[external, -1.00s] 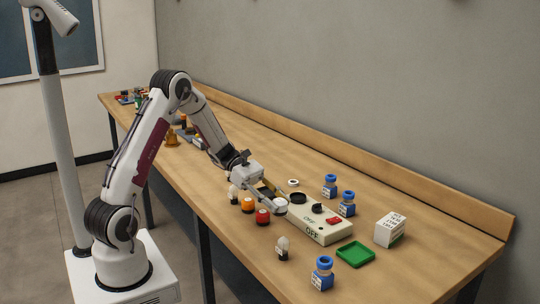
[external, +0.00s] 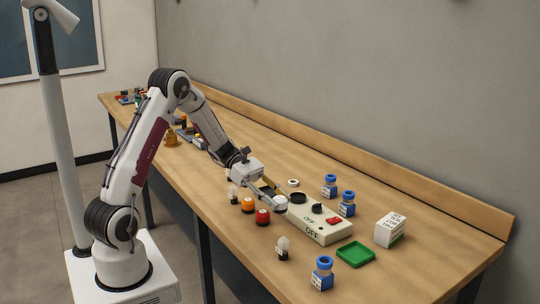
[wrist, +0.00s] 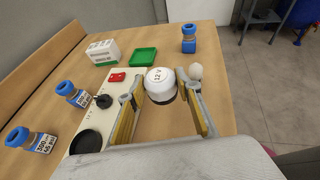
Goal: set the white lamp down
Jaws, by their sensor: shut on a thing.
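The white lamp (wrist: 160,84), a round white cap marked "12 V" on a black base, is between the two fingers of my gripper (wrist: 159,88) in the wrist view. The fingers are shut on its sides. In the external view the white lamp (external: 281,203) is at the tip of my gripper (external: 277,198), beside the left end of the OFF box (external: 318,224). It looks upright. I cannot tell whether its base touches the table.
The orange lamp (external: 248,204) and red lamp (external: 263,217) stand close to the gripper. Bare tabletop lies between the red lamp and clear bulb.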

